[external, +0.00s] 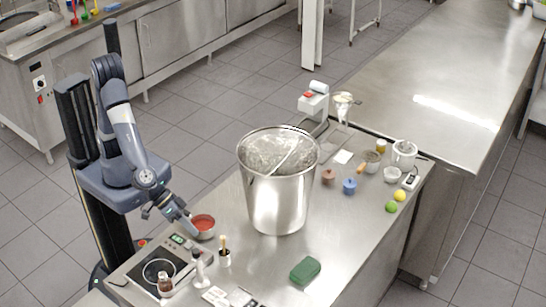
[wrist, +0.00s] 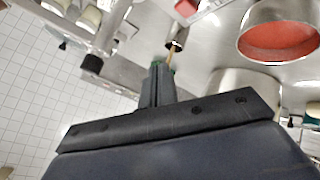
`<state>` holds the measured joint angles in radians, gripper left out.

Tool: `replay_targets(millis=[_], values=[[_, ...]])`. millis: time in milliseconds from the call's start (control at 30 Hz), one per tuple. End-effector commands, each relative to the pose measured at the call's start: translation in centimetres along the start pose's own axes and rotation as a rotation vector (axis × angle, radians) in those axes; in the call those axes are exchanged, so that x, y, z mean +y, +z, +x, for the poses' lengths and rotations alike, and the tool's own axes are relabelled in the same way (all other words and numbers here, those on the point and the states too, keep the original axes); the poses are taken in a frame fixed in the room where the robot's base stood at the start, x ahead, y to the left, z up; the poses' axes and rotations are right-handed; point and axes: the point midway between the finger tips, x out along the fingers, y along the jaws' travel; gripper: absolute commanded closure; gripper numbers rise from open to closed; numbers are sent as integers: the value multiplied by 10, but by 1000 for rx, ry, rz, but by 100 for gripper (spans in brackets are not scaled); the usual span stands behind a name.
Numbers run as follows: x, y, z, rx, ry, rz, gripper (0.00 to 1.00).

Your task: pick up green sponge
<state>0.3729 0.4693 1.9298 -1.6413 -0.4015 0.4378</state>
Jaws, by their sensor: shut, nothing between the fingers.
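The green sponge (external: 305,271) lies flat on the steel counter near its front edge, in front of the large steel bucket. In the external view, my gripper (external: 188,222) hangs at the left end of the counter beside the red-filled bowl (external: 203,224), well to the left of the sponge. In the wrist view my gripper's fingers (wrist: 157,84) are together with nothing between them. I cannot make out the sponge for certain in the wrist view.
The tall steel bucket (external: 277,190) stands mid-counter behind the sponge. Cards (external: 216,297) lie left of the sponge. Jars and fruit (external: 399,195) stand to the right.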

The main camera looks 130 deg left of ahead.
Motion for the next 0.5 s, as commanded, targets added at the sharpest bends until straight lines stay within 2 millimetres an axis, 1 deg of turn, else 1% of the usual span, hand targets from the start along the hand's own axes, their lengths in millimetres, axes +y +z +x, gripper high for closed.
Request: replay_targets(millis=[333, 500], values=[[0, 0, 0, 0, 0, 0, 100], [0, 0, 0, 0, 0, 0, 86]])
